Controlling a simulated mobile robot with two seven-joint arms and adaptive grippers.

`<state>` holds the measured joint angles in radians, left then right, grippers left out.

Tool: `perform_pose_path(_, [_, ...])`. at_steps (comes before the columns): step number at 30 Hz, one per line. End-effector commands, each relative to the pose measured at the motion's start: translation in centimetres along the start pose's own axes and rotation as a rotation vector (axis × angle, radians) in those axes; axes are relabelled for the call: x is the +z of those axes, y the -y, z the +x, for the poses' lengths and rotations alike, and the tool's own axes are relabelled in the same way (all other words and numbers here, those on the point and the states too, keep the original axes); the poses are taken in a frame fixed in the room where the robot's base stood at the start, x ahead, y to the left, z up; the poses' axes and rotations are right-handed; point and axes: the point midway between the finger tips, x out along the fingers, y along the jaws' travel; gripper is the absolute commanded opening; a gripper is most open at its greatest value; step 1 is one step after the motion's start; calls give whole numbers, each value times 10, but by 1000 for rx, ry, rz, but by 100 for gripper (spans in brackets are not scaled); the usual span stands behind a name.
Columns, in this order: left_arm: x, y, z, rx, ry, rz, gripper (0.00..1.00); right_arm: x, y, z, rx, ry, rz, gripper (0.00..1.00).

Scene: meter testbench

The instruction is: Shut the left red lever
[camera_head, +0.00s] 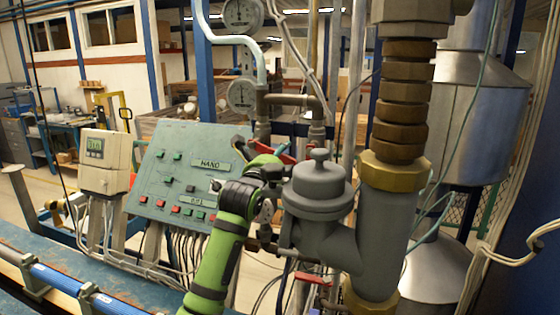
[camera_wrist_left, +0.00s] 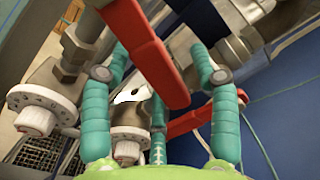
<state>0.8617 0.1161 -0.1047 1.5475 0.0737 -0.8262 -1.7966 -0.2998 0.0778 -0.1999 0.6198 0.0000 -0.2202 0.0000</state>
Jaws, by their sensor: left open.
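A red lever (camera_head: 262,148) shows in the head view just above my left gripper, among the pipes behind the grey valve body. A second red piece (camera_head: 286,158) is close to its right. In the left wrist view a large red lever (camera_wrist_left: 145,50) runs down from the top between the teal fingers of my left gripper (camera_wrist_left: 160,68). The fingers are spread on both sides of it; I cannot tell whether they touch it. Another red lever (camera_wrist_left: 203,115) passes by the right finger. In the head view my left gripper (camera_head: 258,152) is mostly hidden behind its own wrist.
The grey valve body (camera_head: 318,190) and thick pipe with brass nuts (camera_head: 393,175) stand close to the right of my arm. A green control panel (camera_head: 180,170) with buttons is to the left. Another red lever (camera_head: 313,279) sits lower. Gauges (camera_head: 242,95) are above.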

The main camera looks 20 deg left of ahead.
Motion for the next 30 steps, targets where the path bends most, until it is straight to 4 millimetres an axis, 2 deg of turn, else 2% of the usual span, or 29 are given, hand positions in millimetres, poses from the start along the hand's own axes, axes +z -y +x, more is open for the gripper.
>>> perform_pose_path(7, [1,-1,-14,1,2,4,61,0,-1,0,1,0,-1,40])
perform_pose_path(21, [0,0,-96,-1,0,3,61,0,-2,0,2,0,-1,40])
perform_pose_path(25, [0,0,-111,0,0,2,61,0,-2,0,2,0,-1,40])
perform_pose_path(30, [0,0,-120,0,-1,0,61,0,-2,0,2,0,-1,40])
